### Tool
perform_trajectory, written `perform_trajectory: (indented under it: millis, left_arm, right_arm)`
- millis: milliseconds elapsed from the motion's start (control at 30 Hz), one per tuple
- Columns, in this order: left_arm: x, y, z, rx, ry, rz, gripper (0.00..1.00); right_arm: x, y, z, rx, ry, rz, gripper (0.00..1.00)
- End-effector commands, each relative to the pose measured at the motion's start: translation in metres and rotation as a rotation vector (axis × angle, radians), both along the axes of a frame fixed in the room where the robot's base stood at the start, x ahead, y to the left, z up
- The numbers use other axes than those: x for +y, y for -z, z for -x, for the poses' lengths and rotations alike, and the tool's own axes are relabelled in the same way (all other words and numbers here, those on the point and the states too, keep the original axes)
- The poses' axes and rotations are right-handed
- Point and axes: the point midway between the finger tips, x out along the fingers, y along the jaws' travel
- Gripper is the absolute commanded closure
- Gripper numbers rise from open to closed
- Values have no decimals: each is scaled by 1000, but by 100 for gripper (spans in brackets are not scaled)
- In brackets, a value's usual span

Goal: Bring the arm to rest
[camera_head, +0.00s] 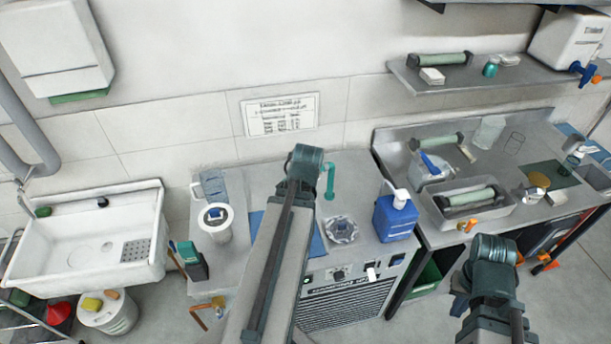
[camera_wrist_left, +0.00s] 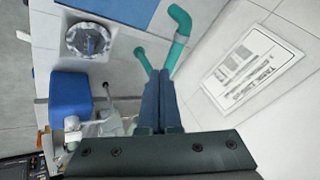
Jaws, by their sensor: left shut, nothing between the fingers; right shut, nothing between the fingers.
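My left arm (camera_head: 268,250) reaches up across the middle of the head view, over the grey counter. In the left wrist view, my left gripper (camera_wrist_left: 160,78) has its two dark blue fingers together with nothing between them. A curved teal tube (camera_wrist_left: 181,32) appears just beyond the fingertips; I cannot tell how far away it is. My right arm (camera_head: 490,268) is folded at the lower right of the head view. My right gripper (camera_head: 460,303) shows as a small dark part to its left, shut and empty, over the floor.
The counter (camera_head: 235,265) holds a white canister (camera_head: 215,232), a clear jug (camera_head: 211,186), a blue bottle (camera_head: 396,218) and a round grey part (camera_head: 341,229). A sink (camera_head: 85,240) stands left. A steel bench (camera_head: 440,238) with trays stands right, below a wall shelf (camera_head: 470,85).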

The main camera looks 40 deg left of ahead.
Motion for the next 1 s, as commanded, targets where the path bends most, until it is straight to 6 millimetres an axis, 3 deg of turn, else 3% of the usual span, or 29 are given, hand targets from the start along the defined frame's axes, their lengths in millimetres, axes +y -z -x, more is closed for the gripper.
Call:
perform_trajectory:
  millis: [333,467,567,733,867,1000]
  left_arm:
    - [0,0,0,0,0,0,100]
    - [-19,11,-6,14,18,21,100]
    - [-62,32,-16,47,50,69,100]
    - [-165,75,-21,153,114,165,100]
    - [-240,104,-9,250,155,215,100]
    - [-310,129,16,358,189,240,100]
  right_arm:
    - [0,0,0,0,0,0,100]
    - [0,8,0,0,-1,0,100]
    - [0,23,0,0,-2,0,100]
    - [0,53,0,0,-5,1,100]
    - [0,74,0,0,-7,2,100]
    - [0,95,0,0,-10,2,100]
